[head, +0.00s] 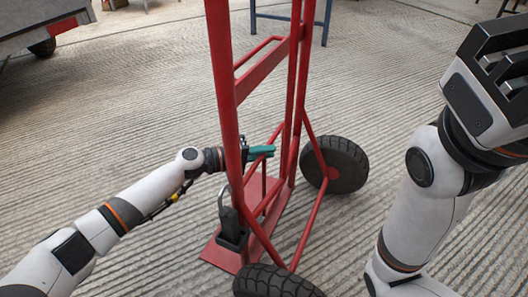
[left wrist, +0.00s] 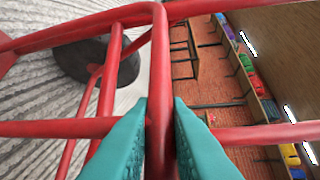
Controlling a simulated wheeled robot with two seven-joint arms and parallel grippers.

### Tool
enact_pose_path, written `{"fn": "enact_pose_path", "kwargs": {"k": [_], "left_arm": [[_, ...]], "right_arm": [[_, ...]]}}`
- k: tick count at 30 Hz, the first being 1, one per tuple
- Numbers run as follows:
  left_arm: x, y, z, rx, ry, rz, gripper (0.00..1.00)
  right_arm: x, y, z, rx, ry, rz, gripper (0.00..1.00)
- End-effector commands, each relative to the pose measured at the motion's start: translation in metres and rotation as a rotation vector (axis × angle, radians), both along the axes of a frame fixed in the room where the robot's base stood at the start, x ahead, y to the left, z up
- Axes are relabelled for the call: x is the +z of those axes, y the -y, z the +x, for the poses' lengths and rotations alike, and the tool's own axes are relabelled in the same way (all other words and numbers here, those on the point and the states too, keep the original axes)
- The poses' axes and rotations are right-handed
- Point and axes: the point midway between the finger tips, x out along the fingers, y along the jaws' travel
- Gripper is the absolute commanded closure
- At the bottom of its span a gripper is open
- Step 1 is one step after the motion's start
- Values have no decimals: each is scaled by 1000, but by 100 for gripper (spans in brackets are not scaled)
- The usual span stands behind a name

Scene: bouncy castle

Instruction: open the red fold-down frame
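The red fold-down frame (head: 264,184) is a tubular red bar low on a red hand truck (head: 222,100). In the left wrist view a red upright bar of the frame (left wrist: 159,60) bends into a level bar at its top. My left gripper (head: 262,152) reaches in from the left, low at the hand truck. Its teal fingers (left wrist: 161,110) lie on both sides of the upright bar, which fills the gap between them. The contact faces are partly hidden.
The hand truck has two black wheels, one behind (head: 335,164) and one in front (head: 275,283). A red base plate (head: 222,256) and a dark padlock-like block (head: 230,222) are near its foot. A grey trailer (head: 40,25) stands back left. The ribbed floor is clear around.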

Motion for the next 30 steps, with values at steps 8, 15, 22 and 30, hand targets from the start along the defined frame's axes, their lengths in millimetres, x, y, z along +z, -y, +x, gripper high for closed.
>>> {"fn": "enact_pose_path", "kwargs": {"k": [8,15,22,30], "left_arm": [[-1,-2,1,1,0,1,100],[-6,-25,10,4,-1,0,100],[-18,-72,31,5,0,0,100],[-40,-132,55,3,-3,0,100]], "right_arm": [[-1,0,0,0,0,0,64],[-15,0,0,0,0,0,64],[-46,0,0,0,0,0,64],[-90,0,1,0,-2,0,64]]}}
